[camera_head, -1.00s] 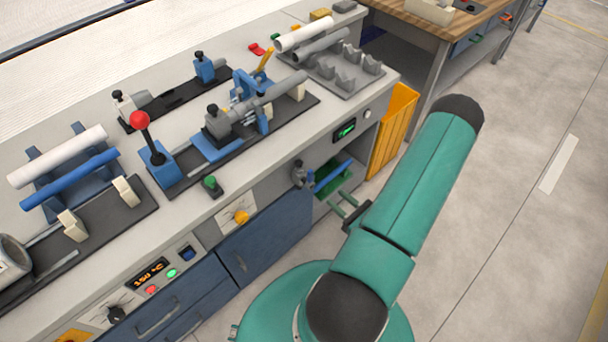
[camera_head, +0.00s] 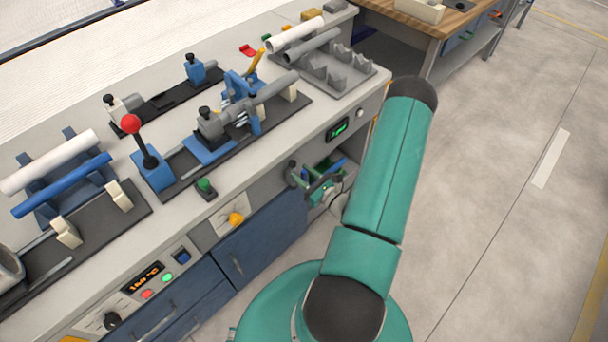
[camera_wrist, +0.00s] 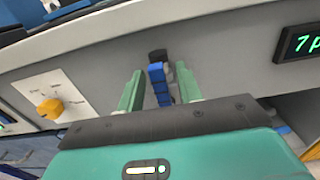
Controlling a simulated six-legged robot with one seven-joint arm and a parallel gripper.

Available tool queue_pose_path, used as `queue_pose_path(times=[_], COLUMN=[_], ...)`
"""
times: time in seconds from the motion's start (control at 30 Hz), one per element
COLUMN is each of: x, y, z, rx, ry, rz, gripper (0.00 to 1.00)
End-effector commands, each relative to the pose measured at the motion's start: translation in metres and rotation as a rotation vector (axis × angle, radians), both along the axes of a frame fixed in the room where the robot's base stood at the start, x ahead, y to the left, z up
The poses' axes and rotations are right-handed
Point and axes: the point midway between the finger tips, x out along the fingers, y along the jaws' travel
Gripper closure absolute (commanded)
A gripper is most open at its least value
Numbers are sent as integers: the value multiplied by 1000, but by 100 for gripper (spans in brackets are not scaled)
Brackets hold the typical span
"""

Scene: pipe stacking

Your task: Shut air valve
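The air valve (camera_wrist: 159,84) shows in the wrist view as a segmented blue part with a black piece at its top, against the grey bench front. My gripper (camera_wrist: 159,70) has one green finger on each side of it, with a narrow gap visible on both sides. The fingers are open and not closed on it. In the head view my gripper (camera_head: 300,177) is at the bench front, below the green-lit display, and largely covers the valve. Whether the valve's handle is turned is hard to tell.
A yellow knob (camera_wrist: 50,108) on a white dial plate lies left of the valve. A lit display (camera_wrist: 303,42) is to its right, and it also shows in the head view (camera_head: 338,130). An open shelf bay lies behind my gripper. The floor at right is clear.

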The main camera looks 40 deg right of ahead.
Motion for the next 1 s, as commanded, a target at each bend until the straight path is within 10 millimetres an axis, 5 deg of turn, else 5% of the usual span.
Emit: queue_pose_path(times=[0.13, 0.3, 1.0], x=[0, 0, -1], y=[0, 0, -11], z=[0, 0, -1], rx=[0, 0, 159], ry=[0, 0, 4], rz=[0, 0, -3], gripper=[68, 100, 100])
